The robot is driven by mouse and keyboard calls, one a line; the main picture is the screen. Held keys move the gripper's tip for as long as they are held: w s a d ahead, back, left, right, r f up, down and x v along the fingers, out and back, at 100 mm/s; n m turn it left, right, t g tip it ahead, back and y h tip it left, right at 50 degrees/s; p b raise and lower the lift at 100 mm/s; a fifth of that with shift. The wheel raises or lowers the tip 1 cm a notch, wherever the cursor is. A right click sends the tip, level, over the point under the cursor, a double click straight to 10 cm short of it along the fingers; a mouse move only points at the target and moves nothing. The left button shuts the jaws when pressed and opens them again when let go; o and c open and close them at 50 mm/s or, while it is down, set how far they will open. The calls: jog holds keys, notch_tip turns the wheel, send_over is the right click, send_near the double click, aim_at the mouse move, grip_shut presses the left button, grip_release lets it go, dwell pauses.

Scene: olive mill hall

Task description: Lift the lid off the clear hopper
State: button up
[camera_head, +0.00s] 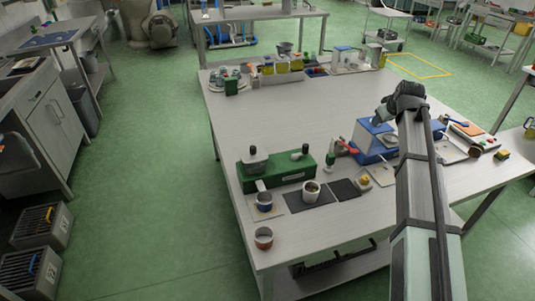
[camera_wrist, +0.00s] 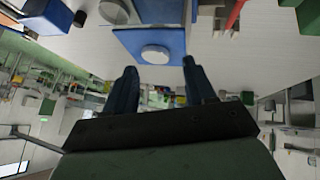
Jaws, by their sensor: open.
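My gripper (camera_head: 381,115) is at the far end of my arm, over or just behind the blue machine (camera_head: 374,140), as seen in the head view. In the wrist view my gripper (camera_wrist: 160,66) has its two dark fingers well apart, with nothing between them. Ahead of them is the blue machine (camera_wrist: 150,40) with a pale round disc on its face. I cannot make out a clear hopper or its lid with certainty in either view. A grey rounded vessel (camera_head: 255,160) sits on a green machine at the left of the table, but I cannot tell if it is clear.
The green machine (camera_head: 285,174) stands near the table's left edge. Cups (camera_head: 264,237), dark mats (camera_head: 309,197) and a yellow item (camera_head: 364,181) lie in front. A row of jars (camera_head: 281,68) is at the back. The table's middle (camera_head: 300,120) is bare.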

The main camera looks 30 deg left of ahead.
jog(key=s+a+r+n+g+y, duration=0.1)
jog(key=s+a+r+n+g, duration=0.1)
jog(key=s+a, duration=0.55)
jog(key=s+a+r+n+g+y, duration=0.15)
jog(key=s+a, duration=0.25)
jog(key=a, duration=0.6)
jog(key=n+g, duration=0.4)
jog(key=n, duration=0.1)
send_near(253, 147)
jog(key=shift+s+a+f+t+h, duration=0.15)
jog(key=shift+s+a+f+h, duration=0.1)
jog(key=shift+a+f, duration=0.25)
jog(key=shift+s+a+f+t+h, duration=0.1)
jog(key=shift+s+a+f+h, duration=0.1)
jog(key=shift+a+f, duration=0.3)
jog(key=shift+w+x, duration=0.1)
jog(key=shift+x, duration=1.4)
jog(key=shift+w+x, duration=0.15)
jog(key=shift+x, duration=1.4)
jog(key=shift+d, duration=0.15)
grip_shut()
